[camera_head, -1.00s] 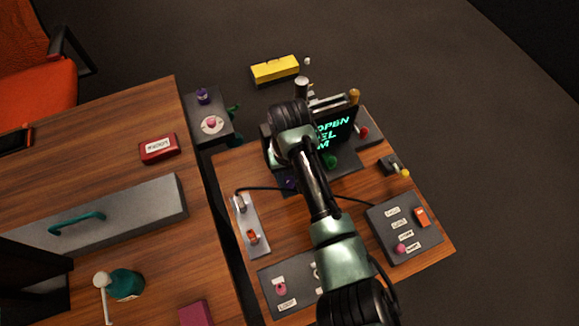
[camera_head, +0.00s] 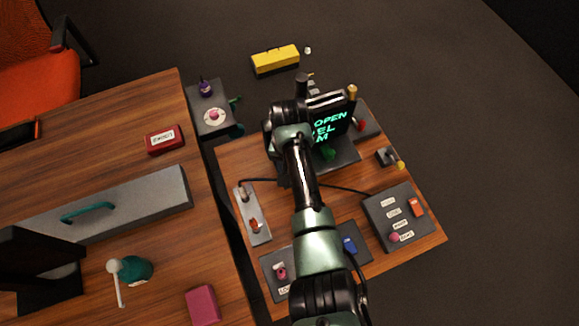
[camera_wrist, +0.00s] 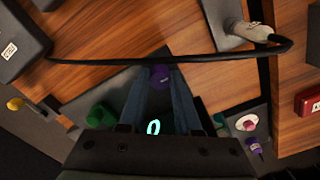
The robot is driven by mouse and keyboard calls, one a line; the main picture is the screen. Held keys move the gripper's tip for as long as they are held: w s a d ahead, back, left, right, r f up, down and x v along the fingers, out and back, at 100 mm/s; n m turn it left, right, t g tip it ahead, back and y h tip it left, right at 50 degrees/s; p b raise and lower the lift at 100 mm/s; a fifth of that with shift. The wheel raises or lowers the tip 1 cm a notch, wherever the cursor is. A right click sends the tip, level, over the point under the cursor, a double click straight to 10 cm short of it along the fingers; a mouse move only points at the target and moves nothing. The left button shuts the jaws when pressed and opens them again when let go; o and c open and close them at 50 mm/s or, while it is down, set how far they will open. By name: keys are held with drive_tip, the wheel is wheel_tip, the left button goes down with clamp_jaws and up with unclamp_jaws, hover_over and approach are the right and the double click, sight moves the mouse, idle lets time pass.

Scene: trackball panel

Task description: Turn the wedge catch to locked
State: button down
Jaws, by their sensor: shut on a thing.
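In the wrist view my gripper (camera_wrist: 160,84) points at the foot of the screen unit, its two fingers close together. A small purple piece (camera_wrist: 160,77) with faint marking sits between the fingertips, and the fingers are shut on it. It appears to be the wedge catch, but its label cannot be read. In the head view my arm hides the fingertips and this piece. The screen (camera_head: 329,124) shows green text, partly covered by my arm. A green knob (camera_head: 328,153) is on the base below the screen; it also shows in the wrist view (camera_wrist: 100,116).
A black cable crosses the wooden table (camera_head: 330,215) close to the fingers. A grey plate with a switch (camera_head: 255,225), a dark panel with labels (camera_head: 382,222) and a front panel with a blue part (camera_head: 348,245) surround my arm. A side stand (camera_head: 208,125) is at left.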

drive_tip(key=c, duration=0.6)
unclamp_jaws()
drive_tip(key=shift+r, duration=0.1)
wheel_tip(320, 180, up, 13)
idle(0.5)
